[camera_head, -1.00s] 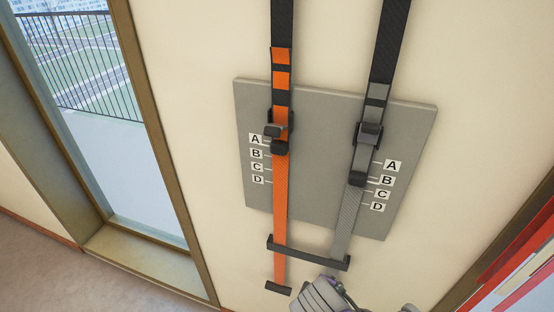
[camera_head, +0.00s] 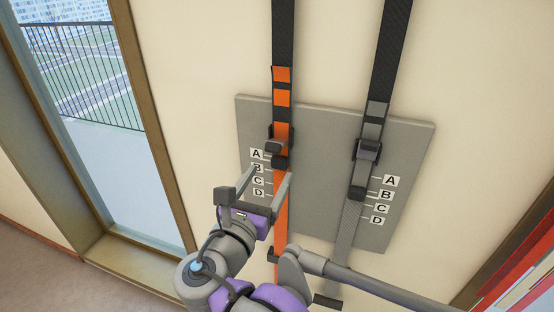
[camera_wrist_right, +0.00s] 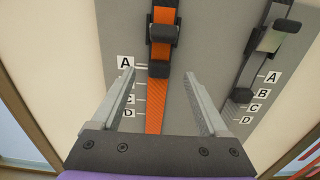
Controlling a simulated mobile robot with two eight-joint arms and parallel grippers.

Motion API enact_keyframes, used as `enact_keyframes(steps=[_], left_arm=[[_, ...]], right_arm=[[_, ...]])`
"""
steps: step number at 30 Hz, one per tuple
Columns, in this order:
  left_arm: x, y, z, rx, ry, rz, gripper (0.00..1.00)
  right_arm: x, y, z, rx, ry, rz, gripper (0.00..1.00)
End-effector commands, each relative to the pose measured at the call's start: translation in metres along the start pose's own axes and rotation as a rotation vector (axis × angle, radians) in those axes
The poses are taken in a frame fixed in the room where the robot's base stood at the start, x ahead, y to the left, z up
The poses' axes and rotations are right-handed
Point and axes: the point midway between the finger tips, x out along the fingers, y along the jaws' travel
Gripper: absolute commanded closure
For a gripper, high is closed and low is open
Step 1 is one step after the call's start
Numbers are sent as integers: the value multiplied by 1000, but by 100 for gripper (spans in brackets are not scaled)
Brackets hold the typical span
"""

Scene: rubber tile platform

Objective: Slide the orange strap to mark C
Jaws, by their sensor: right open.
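The orange strap (camera_head: 281,226) hangs down the left side of a grey wall panel (camera_head: 320,170). A dark buckle and a black block (camera_head: 280,162) sit on it; the block also shows in the right wrist view (camera_wrist_right: 162,68), about level with label A. Mark C (camera_head: 258,181) is lower, left of the strap, below B. My right gripper (camera_head: 270,173) is open, its fingertips just below the block in the head view. In the right wrist view its fingers (camera_wrist_right: 160,74) stand either side of the strap, with gaps. My left gripper is out of view.
A grey strap (camera_head: 349,230) hangs to the right with its own buckle, and its black block (camera_head: 357,193) is near B of a second A-to-D scale. A window (camera_head: 95,110) is at left. Red boards (camera_head: 515,250) stand at lower right.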

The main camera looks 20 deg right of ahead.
Motion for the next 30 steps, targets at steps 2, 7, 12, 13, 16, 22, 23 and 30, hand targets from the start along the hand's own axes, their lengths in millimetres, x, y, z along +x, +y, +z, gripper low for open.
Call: enact_keyframes(steps=[2, 7, 12, 13, 16, 22, 23, 30], left_arm=[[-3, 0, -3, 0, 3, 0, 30], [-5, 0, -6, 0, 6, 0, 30], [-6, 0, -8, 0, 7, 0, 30], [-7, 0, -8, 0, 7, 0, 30], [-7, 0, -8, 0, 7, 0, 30], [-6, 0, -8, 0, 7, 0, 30], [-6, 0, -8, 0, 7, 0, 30], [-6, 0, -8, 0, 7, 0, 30]], right_arm=[[17, -1, 2, 0, -1, -6, 22], [44, -1, 1, 1, 0, -4, 22], [57, 0, 0, 2, 1, -1, 22], [58, 0, 0, 2, 1, -1, 22], [60, 0, 0, 2, 1, 0, 22], [60, 0, 0, 3, 1, 0, 24], [60, 0, 0, 2, 1, 0, 30], [60, 0, 0, 2, 2, 0, 73]])
